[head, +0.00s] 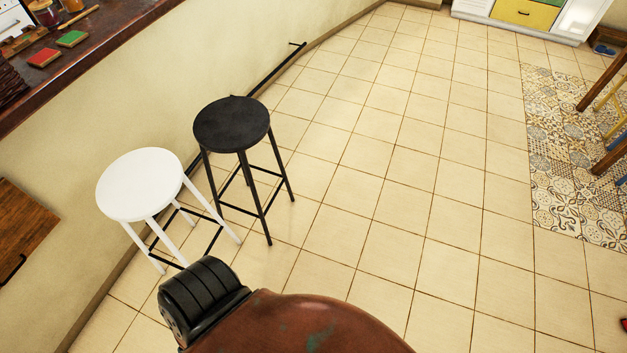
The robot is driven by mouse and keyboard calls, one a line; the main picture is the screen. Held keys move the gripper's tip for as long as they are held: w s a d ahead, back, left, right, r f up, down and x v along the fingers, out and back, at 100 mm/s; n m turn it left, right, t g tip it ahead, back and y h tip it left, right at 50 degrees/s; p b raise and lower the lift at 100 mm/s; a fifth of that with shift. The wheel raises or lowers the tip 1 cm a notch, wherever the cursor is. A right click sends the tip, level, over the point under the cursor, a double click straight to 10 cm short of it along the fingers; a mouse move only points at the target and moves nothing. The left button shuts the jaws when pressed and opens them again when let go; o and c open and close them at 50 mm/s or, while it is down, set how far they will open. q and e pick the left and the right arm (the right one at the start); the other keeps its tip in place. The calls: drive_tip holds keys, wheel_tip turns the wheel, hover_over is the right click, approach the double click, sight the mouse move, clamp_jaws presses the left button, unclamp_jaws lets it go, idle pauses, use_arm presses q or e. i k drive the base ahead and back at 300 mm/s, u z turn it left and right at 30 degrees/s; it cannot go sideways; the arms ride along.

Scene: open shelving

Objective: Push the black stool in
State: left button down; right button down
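The black stool (232,124) has a round black seat and thin black legs. It stands upright on the tiled floor near the cream wall under the counter, to the right of the white stool. Its seat is apart from the wall, and a gap of floor shows around its right-hand legs. A reddish-brown and black part of my own body is at the bottom of the head view, below the stools. Neither of my grippers is in view.
A white stool (140,184) stands close on the left. A dark counter (75,52) runs along the wall (130,107), with a black rail (274,70) low beside it. Tiled floor (400,170) is open to the right, up to a patterned mat (560,150).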

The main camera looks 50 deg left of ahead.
sight(234, 124)
drive_tip(key=u, duration=0.2)
drive_tip(key=i, duration=1.4)
drive_tip(key=u, duration=1.55)
drive_tip(key=i, duration=0.95)
drive_tip(key=u, duration=0.9)
